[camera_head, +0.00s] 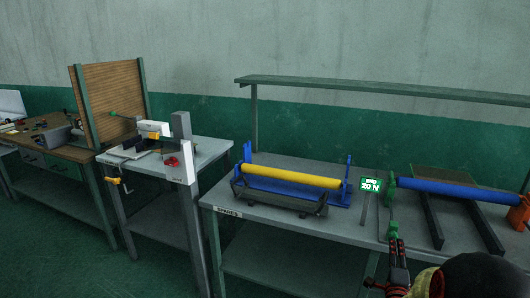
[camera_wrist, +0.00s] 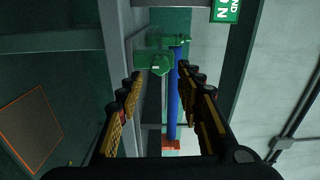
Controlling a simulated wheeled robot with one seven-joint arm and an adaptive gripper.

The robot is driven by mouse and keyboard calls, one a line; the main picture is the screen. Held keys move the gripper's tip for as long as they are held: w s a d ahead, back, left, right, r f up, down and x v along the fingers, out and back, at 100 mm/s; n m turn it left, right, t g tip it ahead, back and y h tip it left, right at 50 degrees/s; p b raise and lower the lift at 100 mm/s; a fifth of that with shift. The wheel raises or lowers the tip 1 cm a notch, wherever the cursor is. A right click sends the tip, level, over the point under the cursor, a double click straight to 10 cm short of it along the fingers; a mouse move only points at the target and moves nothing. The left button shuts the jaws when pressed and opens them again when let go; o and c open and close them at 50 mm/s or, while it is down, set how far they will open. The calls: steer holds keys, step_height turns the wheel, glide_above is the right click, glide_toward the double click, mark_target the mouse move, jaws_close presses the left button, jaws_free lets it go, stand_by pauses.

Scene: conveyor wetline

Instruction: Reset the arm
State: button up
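My gripper (camera_head: 398,262) is at the bottom right of the head view, in front of the table with the rollers. In the wrist view my gripper (camera_wrist: 160,76) has its two yellow-and-black fingers wide apart, with nothing held between them. A blue roller (camera_head: 455,190) lies on the right of the table with a green bracket (camera_head: 393,228) below its left end. Past the fingers, the wrist view shows the blue roller (camera_wrist: 173,95) and the green bracket (camera_wrist: 152,60). I cannot tell the exact gap between fingertips and bracket.
A yellow roller (camera_head: 290,175) sits in a blue and dark cradle on the spares table (camera_head: 225,198). A green "20 N" sign (camera_head: 370,185) stands near the blue roller. A shelf rail (camera_head: 390,88) runs above. A bench with a clamp device (camera_head: 155,130) is left.

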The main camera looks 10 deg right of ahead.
steer(key=s+a+f+n+g+y, duration=0.1)
steer(key=s+f+n+g+y, duration=0.15)
steer(key=f, duration=0.45)
steer(key=s+a+f+n+g+y, duration=0.1)
steer(key=s+a+f+n+g, duration=0.1)
steer(key=f+n+g, duration=0.3)
steer(key=s+a+n+g+y, duration=0.2)
steer(key=s+a+n+y, duration=0.15)
steer(key=s+a, duration=0.25)
steer(key=s+a+r+n+g+y+p, duration=0.25)
steer(key=s+a+r+n+p, duration=0.25)
steer(key=s+a+r+n, duration=0.85)
steer(key=s+a+r+t+p, duration=0.2)
steer(key=s+a+r, duration=0.2)
steer(key=a+r, duration=0.8)
step_height(320, 180, up, 5)
steer(key=shift+a+f+m, duration=0.15)
steer(key=shift+a+m, duration=0.2)
steer(key=shift+a, duration=0.05)
steer(key=shift+d, duration=0.15)
steer(key=shift+c, duration=0.8)
